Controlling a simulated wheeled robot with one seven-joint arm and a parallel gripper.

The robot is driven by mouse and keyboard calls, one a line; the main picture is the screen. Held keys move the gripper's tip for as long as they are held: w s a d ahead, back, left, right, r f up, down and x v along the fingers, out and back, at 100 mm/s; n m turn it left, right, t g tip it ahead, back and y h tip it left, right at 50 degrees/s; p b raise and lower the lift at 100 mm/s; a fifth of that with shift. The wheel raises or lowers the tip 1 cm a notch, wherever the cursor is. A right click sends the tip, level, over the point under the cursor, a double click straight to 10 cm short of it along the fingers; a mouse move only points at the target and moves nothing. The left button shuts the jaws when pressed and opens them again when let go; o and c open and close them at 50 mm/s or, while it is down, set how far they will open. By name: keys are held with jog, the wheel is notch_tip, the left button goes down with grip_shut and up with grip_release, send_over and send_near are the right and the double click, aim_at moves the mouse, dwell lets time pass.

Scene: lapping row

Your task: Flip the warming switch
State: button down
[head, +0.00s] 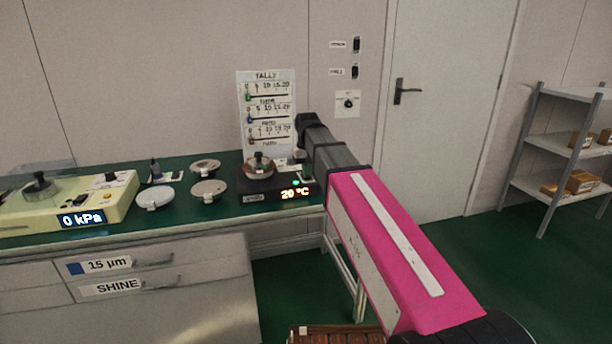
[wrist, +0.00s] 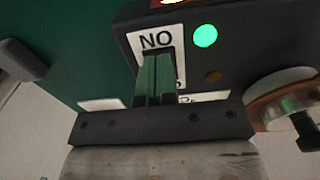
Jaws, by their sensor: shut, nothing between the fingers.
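The black warming plate (head: 262,197) stands on the green bench, its display (head: 294,193) reading 20 °C. In the wrist view its dark housing (wrist: 120,22) carries a white switch label (wrist: 157,41), seen upside down with ON at its upper end. The warming switch is mostly hidden behind my fingers; a dark edge shows beside them. A lamp (wrist: 205,36) glows green; an amber lamp (wrist: 212,77) looks unlit. My gripper (wrist: 156,62) is shut, its green fingertips in front of the label's middle. Whether they touch the switch I cannot tell.
A metal disc with a dark knob (head: 258,168) sits on the plate. To its left are several round plates (head: 155,198) and a cream unit (head: 105,207) reading 0 kPa. A tally board (head: 267,90) stands behind. Wall switches (head: 356,45) are farther right.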

jog(key=shift+r, duration=3.5)
